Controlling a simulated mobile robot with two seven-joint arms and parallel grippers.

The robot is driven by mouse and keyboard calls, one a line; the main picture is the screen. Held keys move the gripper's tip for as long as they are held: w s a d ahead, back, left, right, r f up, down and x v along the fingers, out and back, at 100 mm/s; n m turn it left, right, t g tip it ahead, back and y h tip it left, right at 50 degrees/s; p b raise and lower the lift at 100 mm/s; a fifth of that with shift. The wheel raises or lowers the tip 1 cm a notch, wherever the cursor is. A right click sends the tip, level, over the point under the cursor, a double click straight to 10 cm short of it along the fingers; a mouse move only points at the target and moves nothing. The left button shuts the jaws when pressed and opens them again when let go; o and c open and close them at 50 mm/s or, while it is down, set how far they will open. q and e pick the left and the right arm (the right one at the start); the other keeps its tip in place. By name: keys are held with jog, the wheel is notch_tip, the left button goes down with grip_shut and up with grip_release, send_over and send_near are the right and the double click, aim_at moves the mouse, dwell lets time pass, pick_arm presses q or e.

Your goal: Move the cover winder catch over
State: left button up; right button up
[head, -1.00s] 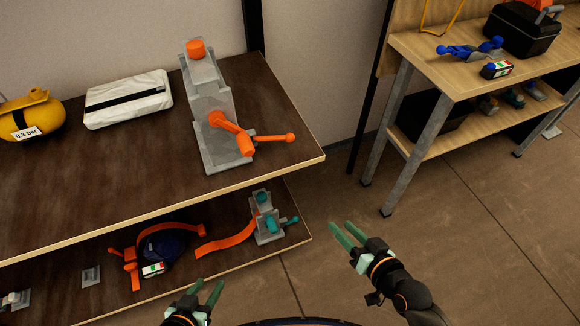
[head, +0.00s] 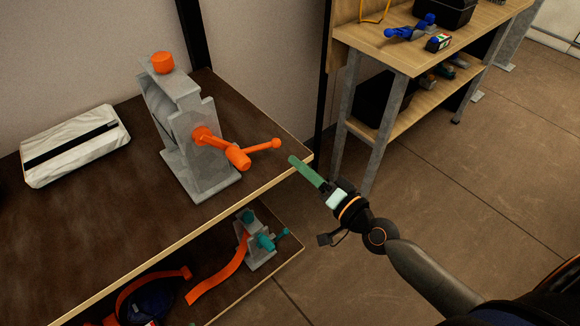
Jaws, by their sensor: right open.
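A large grey winder (head: 197,138) stands upright on the dark upper shelf. It has an orange knob (head: 163,63) on top and an orange crank handle (head: 238,156) on its front, with one arm pointing right. Which part is the catch I cannot tell for sure. A smaller grey winder with teal parts (head: 258,243) and an orange strap sits on the lower shelf. My right gripper (head: 300,168) is open and empty, just right of the crank handle and apart from it, near the shelf's right corner. Its fingers overlap in this view. My left gripper is out of view.
A white folded cover with a black band (head: 75,145) lies left of the winder on the upper shelf (head: 110,215). A wooden bench (head: 385,55) with blue parts and a black box stands at the back right. The floor between is clear.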

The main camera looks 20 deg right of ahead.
aim_at(279, 146)
jog(key=p+x, duration=0.1)
jog(key=x, duration=0.7)
jog(key=shift+w, duration=0.1)
jog(key=shift+f, duration=0.1)
jog(key=shift+c, duration=0.7)
jog(key=c, duration=0.5)
jog(key=shift+s+a+r+p, duration=0.1)
jog(key=shift+s+r+p, duration=0.1)
jog(key=shift+r+p, duration=1.1)
jog(key=shift+c, duration=0.3)
jog(key=shift+a+r, duration=0.1)
jog(key=shift+s+a+r+p, duration=0.1)
jog(key=shift+a+r+p, duration=0.15)
jog(key=shift+r+p, duration=0.35)
jog(key=shift+s+a+r+p, duration=0.1)
jog(key=shift+a+r+p, duration=0.3)
jog(key=shift+p, duration=0.3)
jog(key=shift+d+r, duration=0.1)
jog(key=shift+r, duration=0.05)
